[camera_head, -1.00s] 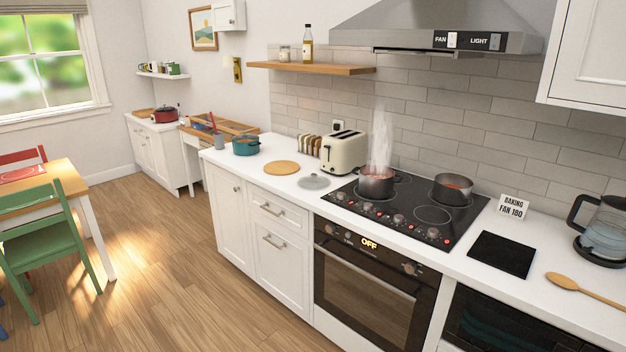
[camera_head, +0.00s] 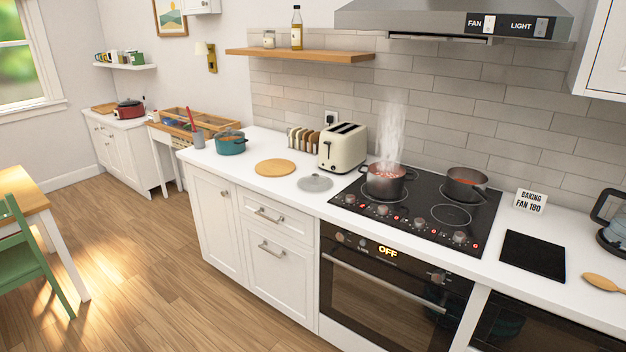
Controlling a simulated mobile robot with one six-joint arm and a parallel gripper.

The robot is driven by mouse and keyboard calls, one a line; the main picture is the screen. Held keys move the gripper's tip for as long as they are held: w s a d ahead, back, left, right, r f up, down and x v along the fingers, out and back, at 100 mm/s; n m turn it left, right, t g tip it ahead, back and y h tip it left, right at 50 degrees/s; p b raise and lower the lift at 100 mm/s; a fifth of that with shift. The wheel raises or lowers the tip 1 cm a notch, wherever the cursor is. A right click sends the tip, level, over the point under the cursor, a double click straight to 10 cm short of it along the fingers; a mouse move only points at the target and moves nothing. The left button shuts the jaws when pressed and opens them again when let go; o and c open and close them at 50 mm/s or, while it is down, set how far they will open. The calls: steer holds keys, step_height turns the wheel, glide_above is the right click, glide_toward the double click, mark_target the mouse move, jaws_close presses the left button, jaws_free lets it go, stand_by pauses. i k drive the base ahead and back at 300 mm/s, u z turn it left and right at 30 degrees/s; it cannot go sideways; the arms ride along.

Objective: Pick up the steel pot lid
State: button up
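The steel pot lid (camera_head: 315,183) lies flat on the white counter. It is just left of the black cooktop (camera_head: 420,205), in front of the cream toaster (camera_head: 343,148) and right of a round wooden board (camera_head: 275,168). It is grey, with a small knob on top. A steel pot (camera_head: 385,183) with red contents steams on the cooktop's left side. A second steel pot (camera_head: 465,184) stands at the back right of the cooktop. My gripper is not in view.
A teal pot (camera_head: 230,144) and a toast rack (camera_head: 303,139) stand on the counter. The oven (camera_head: 390,295) reads OFF. A green chair (camera_head: 28,265) and table (camera_head: 30,200) stand at the left. The wooden floor (camera_head: 150,260) before the cabinets is clear.

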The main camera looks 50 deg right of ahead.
mark_target(315, 183)
steer(key=i, duration=2.15)
steer(key=z, duration=1.35)
steer(key=k, duration=0.55)
steer(key=z, duration=0.2)
